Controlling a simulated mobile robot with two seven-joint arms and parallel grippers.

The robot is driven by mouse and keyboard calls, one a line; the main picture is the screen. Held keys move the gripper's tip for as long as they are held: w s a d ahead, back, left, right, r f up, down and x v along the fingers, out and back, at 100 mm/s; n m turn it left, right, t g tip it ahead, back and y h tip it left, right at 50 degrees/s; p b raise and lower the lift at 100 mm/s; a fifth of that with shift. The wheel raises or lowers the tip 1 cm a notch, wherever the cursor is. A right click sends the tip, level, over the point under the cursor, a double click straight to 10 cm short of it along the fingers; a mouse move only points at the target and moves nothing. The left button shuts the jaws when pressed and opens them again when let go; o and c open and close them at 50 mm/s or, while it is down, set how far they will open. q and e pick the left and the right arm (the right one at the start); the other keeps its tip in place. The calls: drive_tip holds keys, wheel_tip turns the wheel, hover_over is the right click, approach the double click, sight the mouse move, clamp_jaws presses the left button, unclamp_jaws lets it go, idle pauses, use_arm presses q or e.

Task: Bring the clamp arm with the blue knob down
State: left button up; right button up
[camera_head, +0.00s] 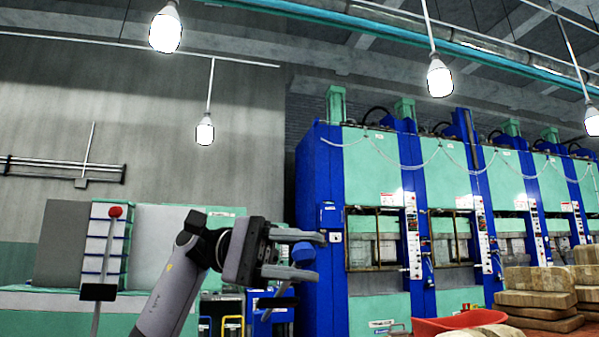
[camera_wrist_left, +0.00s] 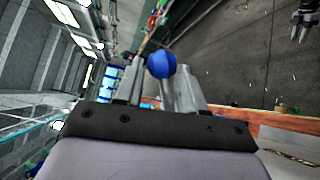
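The blue knob (camera_head: 303,254) tops a thin clamp arm that leans down and left to a black piece (camera_head: 277,302), standing raised in the head view. My left gripper (camera_head: 297,254) is open, with one finger above the knob and one below it. In the left wrist view the blue knob (camera_wrist_left: 161,65) and its grey rod show between the two fingers. I cannot tell whether either finger touches it. A second upright clamp arm with a red knob (camera_head: 115,212) stands at the left. My right gripper (camera_wrist_left: 304,20) appears small at the top right of the wrist view; its opening is unclear.
Blue and green presses (camera_head: 374,190) line the right side behind the knob. A red tray (camera_head: 459,322) and stacked tan blocks (camera_head: 538,292) are at the lower right. A light green machine bed (camera_head: 40,302) is at the left. Bulbs hang overhead.

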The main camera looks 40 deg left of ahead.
use_arm(q)
drive_tip(key=r+p, duration=0.1)
drive_tip(key=r, duration=0.4)
drive_tip(key=r+p, duration=0.2)
drive_tip(key=r, duration=0.3)
drive_tip(key=shift+s+d, duration=0.1)
drive_tip(key=shift+d, duration=0.1)
drive_tip(key=shift+a+f, duration=0.1)
drive_tip(key=shift+f, duration=0.05)
drive_tip(key=shift+a, duration=0.1)
drive_tip(key=s+a+f+p, duration=0.1)
drive_tip(key=a+f+p, duration=0.1)
drive_tip(key=a, duration=0.5)
drive_tip(key=shift+s+a+f, duration=0.2)
drive_tip(key=shift+f, duration=0.15)
drive_tip(key=shift+p, duration=0.4)
idle(0.3)
